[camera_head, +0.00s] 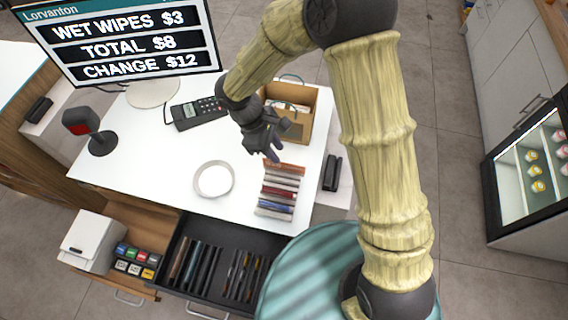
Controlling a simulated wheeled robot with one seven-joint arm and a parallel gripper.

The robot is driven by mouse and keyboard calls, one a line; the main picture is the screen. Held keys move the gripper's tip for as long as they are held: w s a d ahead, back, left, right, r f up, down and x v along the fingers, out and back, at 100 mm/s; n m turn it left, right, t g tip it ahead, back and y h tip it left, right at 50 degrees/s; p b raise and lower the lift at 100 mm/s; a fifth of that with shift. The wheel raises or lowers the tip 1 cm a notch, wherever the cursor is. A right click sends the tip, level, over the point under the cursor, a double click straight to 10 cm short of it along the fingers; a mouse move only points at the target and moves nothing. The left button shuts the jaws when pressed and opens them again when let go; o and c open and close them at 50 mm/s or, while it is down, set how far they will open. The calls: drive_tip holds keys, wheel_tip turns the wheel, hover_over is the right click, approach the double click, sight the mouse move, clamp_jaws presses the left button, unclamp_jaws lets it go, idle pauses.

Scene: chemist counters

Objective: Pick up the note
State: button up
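A row of several flat, note-like strips (280,190) in orange, red, grey and blue lies on the white counter, right of centre. Which one is the task's note I cannot tell. More dark and brown upright strips (196,266) stand in compartments of the open black drawer below the counter. My gripper (268,154) hangs over the counter just above and left of the row's far end, apart from the strips as far as I can see. Its fingers are dark and small here, and I cannot tell if they are open. I see nothing held in them.
A screen (130,45) reads wet wipes $3, total $8, change $12. A dark scanner-like device (90,130) stands left. The open drawer (215,235) juts out.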

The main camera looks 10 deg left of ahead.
sight(284, 164)
drive_tip(key=shift+d+f, duration=0.25)
drive_tip(key=shift+f, duration=0.4)
drive_tip(key=shift+s+d+f+p, duration=0.1)
drive_tip(key=shift+d+f+p, duration=0.2)
drive_tip(key=shift+p, duration=0.1)
drive_tip(key=p+x, duration=0.1)
drive_tip(key=x, duration=0.2)
drive_tip(key=shift+s+f+p, duration=0.15)
drive_tip(key=shift+p, duration=0.15)
drive_tip(key=shift+d+f, duration=0.1)
drive_tip(key=shift+f, duration=0.4)
drive_tip(key=shift+f+b, duration=0.25)
drive_tip(key=shift+b, duration=0.05)
clamp_jaws()
